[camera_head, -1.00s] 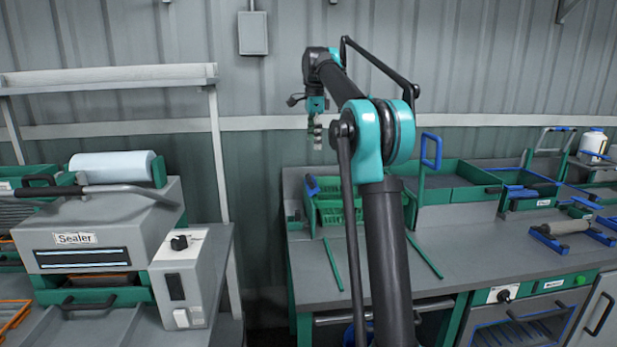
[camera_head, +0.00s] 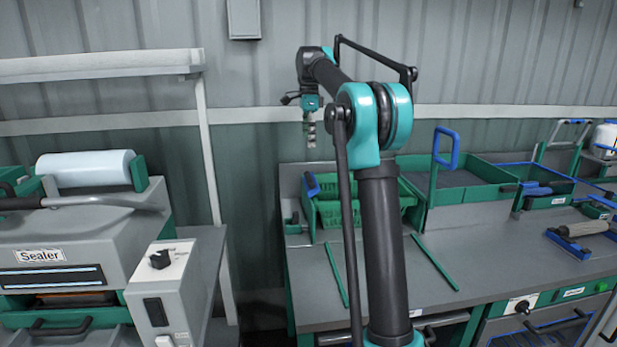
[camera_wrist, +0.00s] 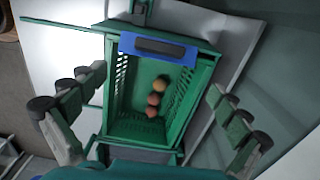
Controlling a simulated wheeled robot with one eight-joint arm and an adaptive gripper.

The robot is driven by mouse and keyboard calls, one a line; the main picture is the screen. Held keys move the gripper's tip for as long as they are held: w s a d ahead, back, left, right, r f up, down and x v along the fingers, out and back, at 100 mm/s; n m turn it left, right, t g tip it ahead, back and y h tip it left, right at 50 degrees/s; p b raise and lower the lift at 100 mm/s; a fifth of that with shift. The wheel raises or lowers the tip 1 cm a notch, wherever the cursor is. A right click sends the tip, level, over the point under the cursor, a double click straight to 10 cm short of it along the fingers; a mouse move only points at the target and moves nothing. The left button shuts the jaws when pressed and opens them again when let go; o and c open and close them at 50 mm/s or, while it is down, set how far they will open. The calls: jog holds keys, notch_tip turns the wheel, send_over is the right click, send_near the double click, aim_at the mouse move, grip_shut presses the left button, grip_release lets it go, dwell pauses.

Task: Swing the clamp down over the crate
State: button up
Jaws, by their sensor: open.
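A green slatted crate (camera_head: 330,213) stands at the bench's left end, partly hidden by my arm. In the wrist view the crate (camera_wrist: 192,105) holds a few red and orange tomatoes (camera_wrist: 155,99). An upright green arm with a blue loop handle (camera_head: 446,148), which looks like the clamp, stands raised right of the crate. A blue piece with a dark pad (camera_wrist: 160,47) lies across one crate end; it shows at the crate's left in the head view (camera_head: 312,185). My gripper (camera_head: 311,145) is open and empty above the crate, its fingers spread either side in the wrist view (camera_wrist: 157,82).
Two thin green strips (camera_head: 336,275) lie on the bench in front of the crate. Green trays (camera_head: 500,210) stand to the right, with a blue-framed tool (camera_head: 580,238) nearer the front. A sealer machine (camera_head: 60,240) stands at the left, beyond a gap.

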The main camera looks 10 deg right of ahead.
aim_at(315, 180)
notch_tip(315, 180, down, 14)
jog(key=shift+r, duration=0.25)
jog(key=shift+c, duration=0.2)
jog(key=c, duration=1)
jog(key=shift+o, duration=0.2)
jog(key=shift+d, duration=0.1)
jog(key=shift+d+f+y, duration=0.15)
jog(key=shift+d+y, duration=0.4)
jog(key=shift+y, duration=0.75)
jog(key=shift+d+f+y, duration=0.2)
jog(key=shift+d+y, duration=0.05)
jog(key=shift+y, duration=0.65)
jog(key=shift+d+f+y, duration=0.15)
jog(key=shift+d+y, duration=0.1)
jog(key=shift+y, duration=0.65)
jog(key=o, duration=1)
